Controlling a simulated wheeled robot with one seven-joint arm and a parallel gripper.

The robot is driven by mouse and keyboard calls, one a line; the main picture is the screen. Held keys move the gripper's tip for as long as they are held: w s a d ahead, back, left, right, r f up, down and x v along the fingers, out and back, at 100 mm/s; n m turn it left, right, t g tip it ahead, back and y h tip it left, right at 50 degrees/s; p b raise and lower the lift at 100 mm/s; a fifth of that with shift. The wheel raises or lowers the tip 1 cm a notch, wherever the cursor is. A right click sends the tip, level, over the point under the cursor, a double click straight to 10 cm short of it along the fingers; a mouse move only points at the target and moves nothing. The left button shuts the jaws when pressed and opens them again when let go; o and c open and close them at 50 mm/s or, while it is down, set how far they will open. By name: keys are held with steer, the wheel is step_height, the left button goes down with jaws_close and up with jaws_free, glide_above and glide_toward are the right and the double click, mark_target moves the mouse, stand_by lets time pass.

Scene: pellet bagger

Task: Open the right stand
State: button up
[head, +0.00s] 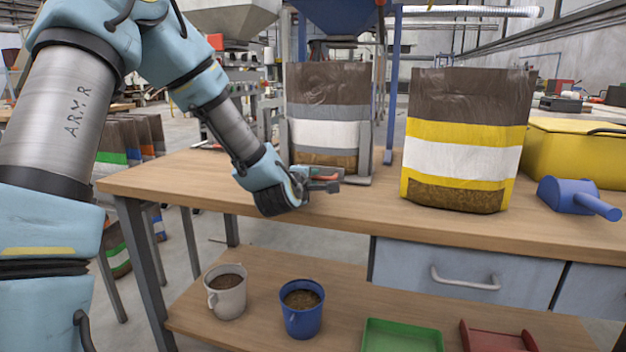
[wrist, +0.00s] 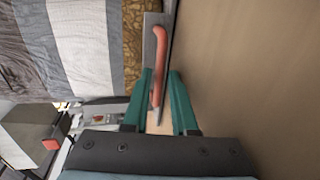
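A grey stand (head: 366,152) with upright posts stands on the bench around a brown bag (head: 325,133) with white and grey bands. It is the only stand I can make out; the frames do not label it left or right. A red-orange lever (head: 326,177) lies low at the stand's front, on a grey metal plate in the wrist view (wrist: 158,45). My gripper (head: 318,184) is at the lever, just in front of the bag. In the wrist view its green fingers (wrist: 160,73) are apart, one on each side of the lever's near end, with narrow gaps showing.
A yellow-banded bag (head: 461,157) stands on the bench to the right, beside a blue scoop (head: 577,196) and a yellow case (head: 580,150). A drawer (head: 467,272) sits under the bench top. Two mugs and two trays are on the lower shelf. The front bench top is clear.

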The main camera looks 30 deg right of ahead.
steer(key=v, duration=1.1)
steer(key=shift+d, duration=0.1)
stand_by(0.4)
